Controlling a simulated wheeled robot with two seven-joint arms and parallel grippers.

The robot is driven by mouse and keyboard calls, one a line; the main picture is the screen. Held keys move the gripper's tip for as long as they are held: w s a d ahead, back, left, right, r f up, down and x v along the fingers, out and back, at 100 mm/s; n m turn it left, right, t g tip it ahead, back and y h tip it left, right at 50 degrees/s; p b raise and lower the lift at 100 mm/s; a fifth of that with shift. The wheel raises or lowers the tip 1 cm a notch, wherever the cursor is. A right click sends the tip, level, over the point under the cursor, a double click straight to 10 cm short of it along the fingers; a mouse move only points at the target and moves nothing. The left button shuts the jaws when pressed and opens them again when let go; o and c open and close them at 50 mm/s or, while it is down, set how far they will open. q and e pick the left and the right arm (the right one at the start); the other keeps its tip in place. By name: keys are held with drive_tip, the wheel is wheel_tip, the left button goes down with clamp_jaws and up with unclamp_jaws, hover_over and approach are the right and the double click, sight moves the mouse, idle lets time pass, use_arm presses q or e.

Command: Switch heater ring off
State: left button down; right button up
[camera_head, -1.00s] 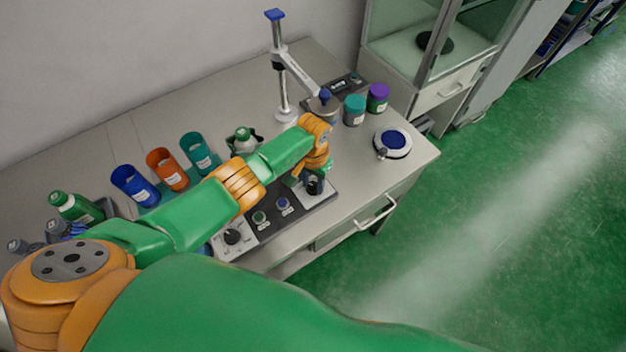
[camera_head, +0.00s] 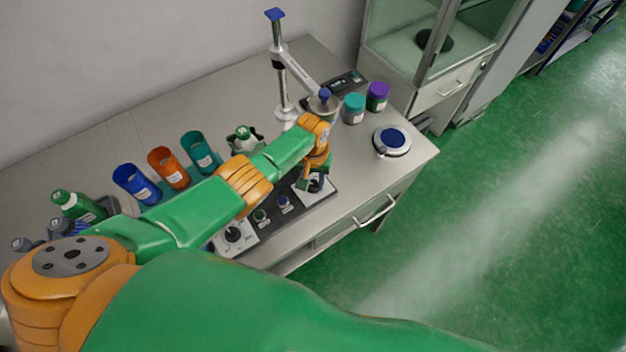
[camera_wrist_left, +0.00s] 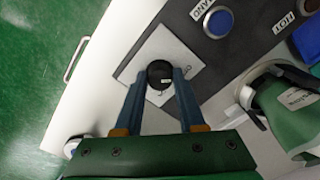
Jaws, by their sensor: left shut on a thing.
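The heater control panel (camera_head: 268,218) is a dark strip with white plates along the table's front edge. At its right end a black round knob (camera_wrist_left: 160,70) sits on a white square plate (camera_wrist_left: 188,60) with small markings, too small to read surely. My left gripper (camera_head: 312,183) is at this knob. In the left wrist view, the left gripper's fingers (camera_wrist_left: 160,80) are shut on the knob from both sides. The fingers hide part of the plate and markings. My right gripper is in neither view.
Another black knob (camera_head: 233,234) and two buttons, one blue (camera_head: 283,201), are on the panel. A green bottle (camera_head: 242,138) and open blue, orange and teal cups stand behind my arm. A blue-topped round device (camera_head: 391,140) sits at the right.

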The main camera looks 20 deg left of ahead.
sight(313, 183)
use_arm(q)
drive_tip(key=shift+w+r, duration=0.15)
drive_tip(key=c, duration=0.5)
unclamp_jaws()
wheel_tip(313, 183, up, 3)
drive_tip(key=shift+p, duration=1.15)
wheel_tip(313, 183, up, 3)
drive_tip(key=shift+b, duration=0.5)
drive_tip(key=shift+r, duration=0.5)
